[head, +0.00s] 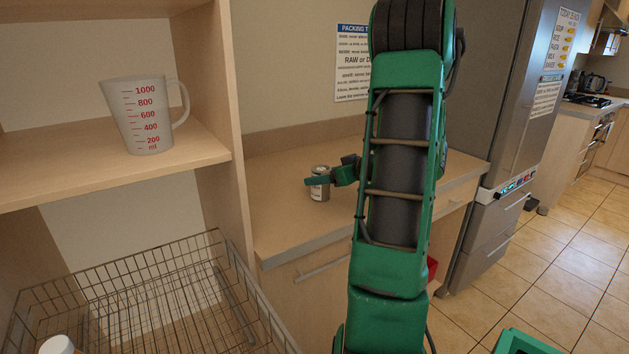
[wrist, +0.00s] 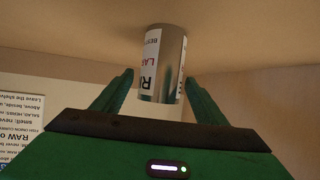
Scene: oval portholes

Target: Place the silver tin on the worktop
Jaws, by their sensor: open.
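The silver tin (head: 320,190) stands upright on the worktop (head: 285,215), toward its left part. It has a white label with dark and red lettering. My gripper (head: 322,181) is level with the tin, and a green finger crosses in front of it in the head view. In the wrist view, which is upside down, the tin (wrist: 166,62) is between the two green fingers of my gripper (wrist: 158,79), with a gap showing on each side. The jaws are open. The tin's base appears to rest on the worktop.
A shelf unit (head: 240,170) stands left of the worktop, with a measuring jug (head: 138,118) on its shelf and a wire basket (head: 150,290) below. A fridge (head: 505,90) stands at the right. A notice (head: 352,72) hangs on the wall behind. The worktop around the tin looks clear.

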